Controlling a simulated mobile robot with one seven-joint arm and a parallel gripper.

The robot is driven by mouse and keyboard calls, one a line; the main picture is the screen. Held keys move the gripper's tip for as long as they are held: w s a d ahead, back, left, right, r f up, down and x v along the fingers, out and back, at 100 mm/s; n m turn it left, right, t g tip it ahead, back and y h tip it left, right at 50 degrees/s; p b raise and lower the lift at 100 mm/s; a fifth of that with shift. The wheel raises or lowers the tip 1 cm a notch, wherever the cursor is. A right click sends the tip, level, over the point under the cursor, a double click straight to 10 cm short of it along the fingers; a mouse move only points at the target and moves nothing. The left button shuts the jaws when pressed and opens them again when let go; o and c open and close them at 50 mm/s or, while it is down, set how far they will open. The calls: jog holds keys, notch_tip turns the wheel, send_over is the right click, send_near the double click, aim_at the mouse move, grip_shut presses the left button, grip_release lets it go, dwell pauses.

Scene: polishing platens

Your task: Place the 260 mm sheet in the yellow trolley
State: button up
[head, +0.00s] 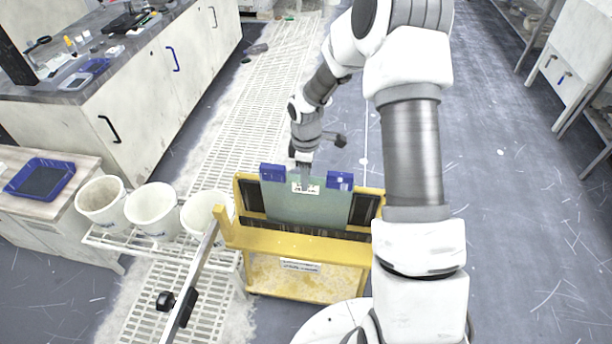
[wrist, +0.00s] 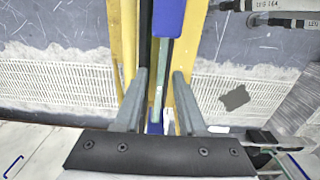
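A pale green sheet (head: 306,210) stands upright in the yellow trolley (head: 300,245), with blue corner pieces at its two top corners and a small white label at the top middle. Its size cannot be read. My gripper (head: 304,182) is at the sheet's top edge, between the blue corners. In the wrist view, the fingers of my gripper (wrist: 159,95) are apart, one on each side of the sheet's thin edge (wrist: 160,75), with gaps showing. The yellow trolley's bars (wrist: 189,45) run on either side. The sheet's lower part is hidden behind the trolley's front board.
White buckets (head: 152,208) stand on a slatted rack left of the trolley. A blue tray (head: 40,179) lies on a bench at far left. A dark-topped counter (head: 120,60) runs along the back left. The floor (head: 510,220) at right is clear.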

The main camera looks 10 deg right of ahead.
notch_tip(320, 180, up, 13)
jog(key=p, duration=0.2)
jog(key=s+r+m+t+h, duration=0.15)
jog(key=s+r+m, duration=0.45)
jog(key=s+r, duration=0.6)
jog(key=s+r+m+t+y+p, duration=0.1)
jog(key=s+r+m+t+p, duration=0.2)
jog(key=s+r+m, duration=0.4)
jog(key=shift+s+r+m+t, duration=0.3)
jog(key=shift+s+r+t, duration=0.25)
jog(key=shift+s+r, duration=2.05)
